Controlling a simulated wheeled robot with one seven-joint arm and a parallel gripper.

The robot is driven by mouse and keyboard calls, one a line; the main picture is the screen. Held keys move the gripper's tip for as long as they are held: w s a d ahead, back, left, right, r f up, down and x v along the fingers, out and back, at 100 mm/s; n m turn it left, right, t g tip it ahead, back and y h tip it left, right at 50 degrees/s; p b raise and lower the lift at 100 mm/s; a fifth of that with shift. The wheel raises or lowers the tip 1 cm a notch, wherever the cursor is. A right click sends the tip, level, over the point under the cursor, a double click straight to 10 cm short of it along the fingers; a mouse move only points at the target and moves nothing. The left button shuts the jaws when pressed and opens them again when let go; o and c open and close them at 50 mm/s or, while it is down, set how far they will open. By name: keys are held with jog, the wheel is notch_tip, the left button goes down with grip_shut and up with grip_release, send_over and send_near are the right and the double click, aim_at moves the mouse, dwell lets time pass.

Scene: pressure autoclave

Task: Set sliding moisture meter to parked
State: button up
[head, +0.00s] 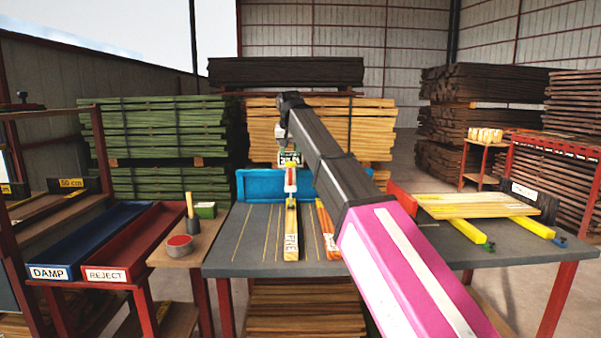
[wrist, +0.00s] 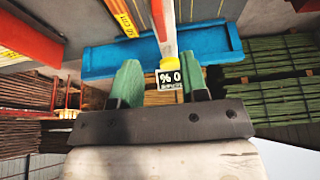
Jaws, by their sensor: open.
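The moisture meter (head: 290,177) stands on the pine board (head: 291,235) on the grey table, with a red and white body and a small display at its top. In the wrist view the meter (wrist: 169,76) has a yellow edge and a dark display reading "% 0", shown upside down. My gripper (head: 289,150) is open at the top of the meter. In the wrist view its two green fingers (wrist: 158,84) stand on either side of the display with gaps. I cannot tell whether either finger touches it. My arm hides part of the table.
A blue backstop (head: 262,186) lies behind the meter. A second board (head: 327,230) lies to its right, and a red block (head: 402,197) and pale boards (head: 475,205) farther right. A blue DAMP tray (head: 90,240) and a red REJECT tray (head: 135,240) stand at left.

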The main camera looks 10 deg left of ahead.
aim_at(290, 170)
jog(key=x, duration=1)
jog(key=shift+w+f, duration=0.15)
jog(key=shift+f, duration=0.15)
grip_shut()
